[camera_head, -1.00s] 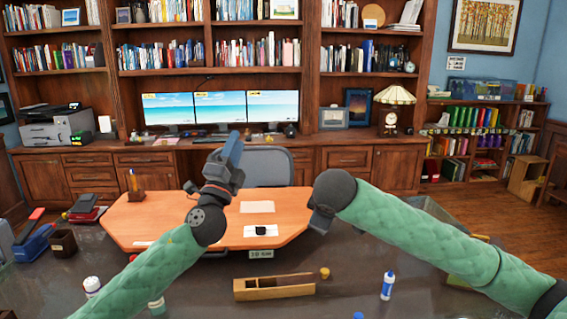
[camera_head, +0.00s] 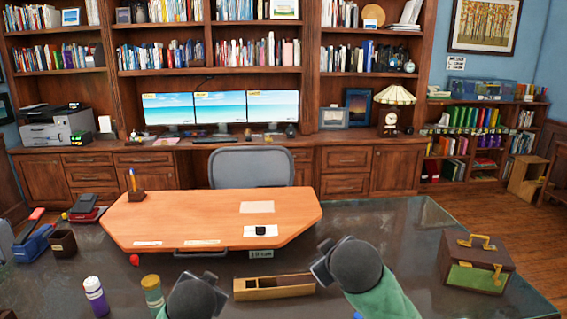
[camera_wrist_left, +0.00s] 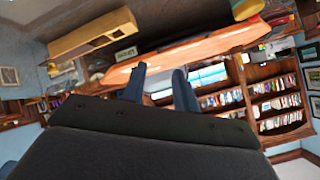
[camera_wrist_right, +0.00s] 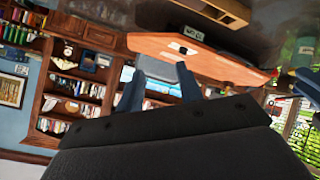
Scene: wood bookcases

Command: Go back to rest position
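My left gripper (camera_head: 205,280) is low in the head view, above the front of the dark desk and left of the wooden tray. In the left wrist view its two blue fingers (camera_wrist_left: 160,82) stand apart with nothing between them. My right gripper (camera_head: 322,266) is just right of the tray in the head view, over the dark desk top. In the right wrist view its fingers (camera_wrist_right: 160,82) are also apart and empty. The fingertips are mostly hidden in the head view.
The dark glossy desk (camera_head: 405,235) carries an orange desk section (camera_head: 200,220), a wooden tray (camera_head: 273,288), a purple bottle (camera_head: 95,296), a yellow-green jar (camera_head: 152,293) and a brown case (camera_head: 476,262). A grey chair (camera_head: 250,168) stands behind. The desk right of centre is fairly clear.

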